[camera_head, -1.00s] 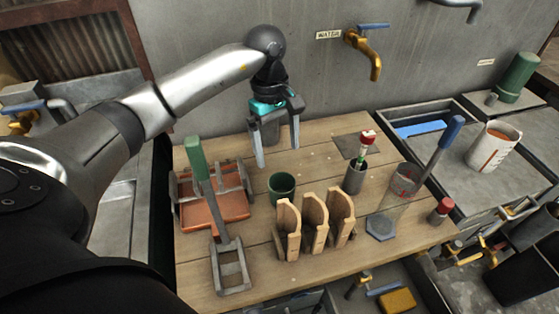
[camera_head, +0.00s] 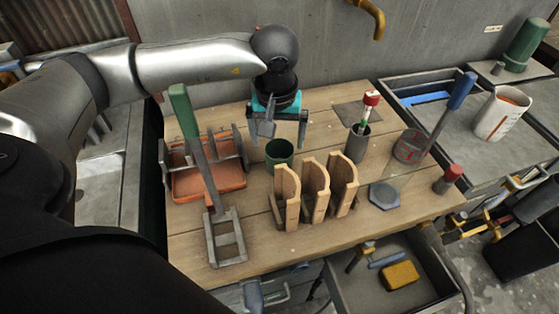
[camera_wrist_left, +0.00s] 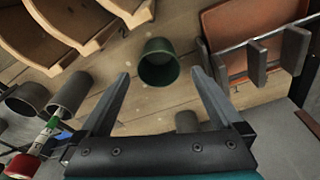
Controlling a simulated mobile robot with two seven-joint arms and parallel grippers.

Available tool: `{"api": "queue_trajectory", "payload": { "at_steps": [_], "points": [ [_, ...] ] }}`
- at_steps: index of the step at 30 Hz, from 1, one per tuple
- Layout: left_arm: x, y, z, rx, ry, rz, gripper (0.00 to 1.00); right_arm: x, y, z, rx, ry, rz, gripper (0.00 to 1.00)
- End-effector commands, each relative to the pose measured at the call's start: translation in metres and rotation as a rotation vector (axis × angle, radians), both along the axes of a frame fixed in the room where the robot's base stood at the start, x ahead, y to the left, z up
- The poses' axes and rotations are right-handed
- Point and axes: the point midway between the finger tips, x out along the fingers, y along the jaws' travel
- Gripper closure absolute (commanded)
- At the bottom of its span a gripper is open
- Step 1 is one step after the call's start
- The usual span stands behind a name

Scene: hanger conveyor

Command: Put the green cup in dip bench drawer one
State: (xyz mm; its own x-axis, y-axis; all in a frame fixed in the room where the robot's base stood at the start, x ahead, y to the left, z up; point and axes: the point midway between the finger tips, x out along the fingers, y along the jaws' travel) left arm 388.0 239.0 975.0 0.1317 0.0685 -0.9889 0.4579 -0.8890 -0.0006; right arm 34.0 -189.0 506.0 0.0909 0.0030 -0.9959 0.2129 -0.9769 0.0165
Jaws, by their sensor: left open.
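The green cup (camera_head: 279,154) stands upright on the wooden bench top (camera_head: 225,115), behind the upright wooden pieces. It also shows in the left wrist view (camera_wrist_left: 158,66), with its mouth towards the camera. My left gripper (camera_head: 286,134) is open and empty, its fingers pointing down just behind and above the cup. In the left wrist view the cup appears beyond and between the spread fingertips (camera_wrist_left: 160,75); no contact shows. An open tray-like compartment (camera_head: 440,292) holding a yellow block lies below the bench's front edge; I cannot tell whether it is drawer one. My right gripper is not in view.
Curved wooden pieces (camera_head: 316,190) stand close in front of the cup. An orange tray (camera_head: 207,183) and a green-handled tool (camera_head: 195,135) are to its left. A grey holder (camera_head: 356,145) with a red-topped item and a grey hexagonal plate (camera_head: 384,195) are to its right.

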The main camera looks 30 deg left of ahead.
Motion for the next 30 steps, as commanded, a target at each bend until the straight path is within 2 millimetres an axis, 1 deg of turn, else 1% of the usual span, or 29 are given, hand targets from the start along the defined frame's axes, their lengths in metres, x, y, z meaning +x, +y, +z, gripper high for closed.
{"api": "queue_trajectory", "payload": {
  "at_steps": [1,3,11,15,19,22,28,29,30],
  "points": [
    [0.000,0.001,-0.011,0.002,0.003,0.000,0.00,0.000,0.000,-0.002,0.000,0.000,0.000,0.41],
    [0.003,0.001,-0.021,0.000,0.001,0.002,0.00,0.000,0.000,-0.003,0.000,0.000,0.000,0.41],
    [0.006,0.003,-0.039,0.000,0.001,0.002,0.00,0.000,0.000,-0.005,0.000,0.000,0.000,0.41],
    [0.012,0.004,-0.060,0.000,0.003,0.003,0.00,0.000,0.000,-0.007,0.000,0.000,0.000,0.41],
    [0.015,0.005,-0.077,-0.001,0.002,0.002,0.00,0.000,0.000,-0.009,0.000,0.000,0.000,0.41],
    [0.016,0.006,-0.083,-0.001,0.001,0.001,0.00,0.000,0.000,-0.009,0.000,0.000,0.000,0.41],
    [0.016,0.006,-0.083,-0.001,-0.001,0.001,0.00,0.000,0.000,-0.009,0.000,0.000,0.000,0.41],
    [0.016,0.006,-0.083,-0.001,-0.001,0.001,0.01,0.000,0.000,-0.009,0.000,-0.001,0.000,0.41],
    [0.016,0.006,-0.083,-0.001,-0.001,0.001,0.06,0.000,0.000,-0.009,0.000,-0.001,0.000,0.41]
  ]
}}
